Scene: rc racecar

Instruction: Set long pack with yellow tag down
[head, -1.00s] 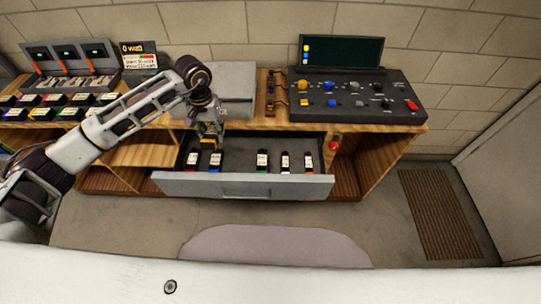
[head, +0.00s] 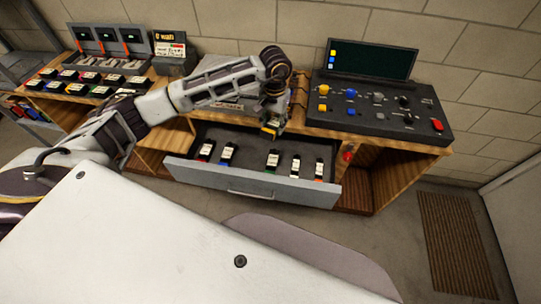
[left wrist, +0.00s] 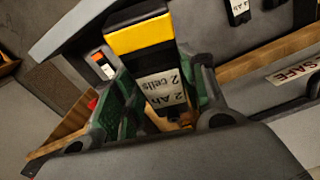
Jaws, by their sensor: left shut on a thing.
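My left gripper (head: 273,124) is shut on the long pack with the yellow tag (head: 269,131), over the back of the open grey drawer (head: 250,184). In the left wrist view the black pack (left wrist: 150,60) shows its yellow band and a white "2 Ah 2 cells" label. It sits between the green finger pads of the left gripper (left wrist: 158,100). I cannot tell whether the pack touches the drawer floor. My right gripper is not in view.
In the drawer stand a red-tagged pack (head: 205,150) and a blue-tagged pack (head: 227,154) at left, and several others, including a green-tagged pack (head: 272,161), toward the right. A control panel (head: 380,105) stands on the bench at right. More packs (head: 95,85) stand at left.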

